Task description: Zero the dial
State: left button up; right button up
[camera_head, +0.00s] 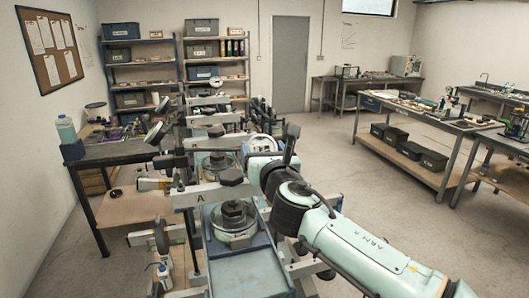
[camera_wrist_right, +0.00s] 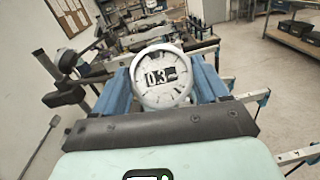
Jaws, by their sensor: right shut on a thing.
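A round white dial (camera_head: 261,143) stands at the middle of the head view, beyond the near machine parts. The right wrist view shows the dial face (camera_wrist_right: 163,77) close up, with a dark counter window whose readable digits look like 03; the part to the right is unclear. My right gripper (camera_head: 258,148) has its blue fingers (camera_wrist_right: 162,90) on both sides of the dial and is shut on it. The exact contact points are hard to see. My left gripper is in neither view.
Machine units with black knobs (camera_head: 233,212) stand in a row left of my right arm. A dark side table (camera_head: 110,152) is at the left. A workbench (camera_head: 430,112) with crates below stands at the right. The floor between is clear.

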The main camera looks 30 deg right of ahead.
jog(key=shift+a+f+m+g+h, duration=0.1)
jog(key=shift+m+g+h, duration=0.2)
jog(key=shift+m+h, duration=0.7)
jog(key=shift+m, duration=0.4)
jog(key=shift+r+m+g+h, duration=0.2)
jog(key=shift+m+g+h, duration=0.65)
jog(key=shift+m, duration=0.55)
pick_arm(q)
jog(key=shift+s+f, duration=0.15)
pick_arm(e)
jog(key=o, duration=1.1)
